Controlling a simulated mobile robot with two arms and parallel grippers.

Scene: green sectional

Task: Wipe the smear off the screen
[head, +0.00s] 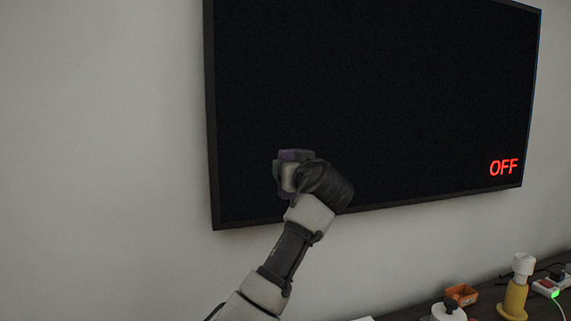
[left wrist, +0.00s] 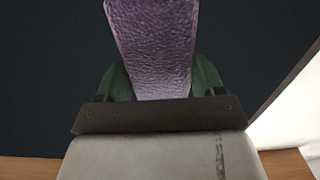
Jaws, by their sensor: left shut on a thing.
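The screen (head: 380,90) is a large black wall-mounted panel with a thin dark frame and red "OFF" lettering at its lower right. I see no smear on the part in view; my gripper and hand cover some of the lower left. My left gripper (head: 291,162) is in front of the screen's lower left area. It is shut on a purple textured block (head: 290,155), which also shows between the green fingers in the left wrist view (left wrist: 152,50). I cannot tell whether the block touches the screen. My right gripper is not in view.
Below the screen at the lower right is a dark surface (head: 488,302). On it stand a yellow and white bottle (head: 515,290), an orange box (head: 461,294), a white round item (head: 448,312) and a power strip (head: 547,287). The wall left of the screen is bare.

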